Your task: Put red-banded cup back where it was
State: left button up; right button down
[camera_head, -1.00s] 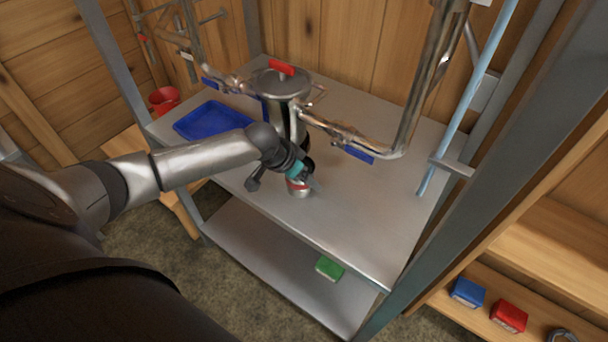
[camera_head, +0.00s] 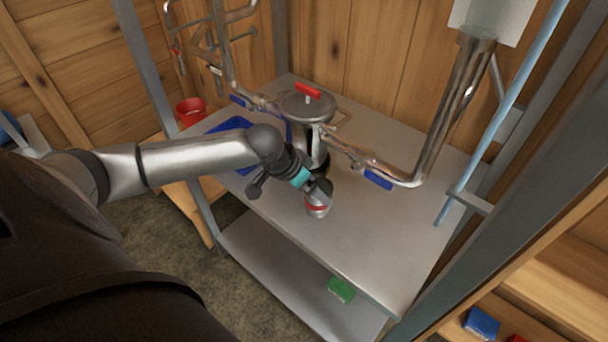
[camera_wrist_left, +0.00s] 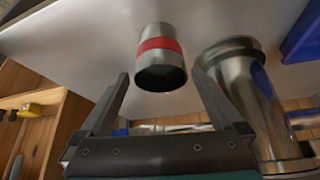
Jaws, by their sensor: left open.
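The red-banded cup (camera_head: 317,208) is a small steel cup with a red band. It stands on the steel tabletop near its front edge, in front of the steel pot. My left gripper (camera_head: 319,188) is at the cup's upper part in the head view and hides some of it. In the left wrist view the cup (camera_wrist_left: 160,64) lies just beyond and between the spread fingertips of the left gripper (camera_wrist_left: 160,77), with visible gaps on both sides. The gripper is open and holds nothing. My right gripper is not in view.
The steel pot (camera_head: 306,107) with a red-handled lid and blue-handled pipes stands close behind the cup. A blue tray (camera_head: 229,124) lies at left, with a red bucket (camera_head: 190,111) beyond. A green block (camera_head: 340,289) is on the lower shelf.

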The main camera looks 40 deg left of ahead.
pick_arm(q)
jog(key=v, duration=0.4)
jog(key=shift+s+r+p, duration=0.2)
jog(key=shift+r+p, duration=0.15)
jog(key=shift+d, duration=0.1)
jog(key=s+d+f+m, duration=0.2)
jog(key=s+d+f, duration=0.2)
jog(key=s+d, duration=0.7)
jog(key=s+d+n+g+y, duration=0.1)
jog(key=s+n+g+y, duration=0.15)
jog(key=s, duration=0.55)
notch_tip(320, 180, down, 27)
jog(key=s+g+b, duration=0.1)
jog(key=s+b, duration=0.1)
jog(key=b, duration=0.3)
jog(key=s+a+f+g+b, duration=0.1)
jog(key=s+a+f+b, duration=0.1)
jog(key=s+f, duration=1.2)
notch_tip(320, 180, down, 3)
jog(key=shift+s+f+h+b, duration=0.25)
jog(key=shift+h+b, duration=0.1)
jog(key=shift+b, duration=0.5)
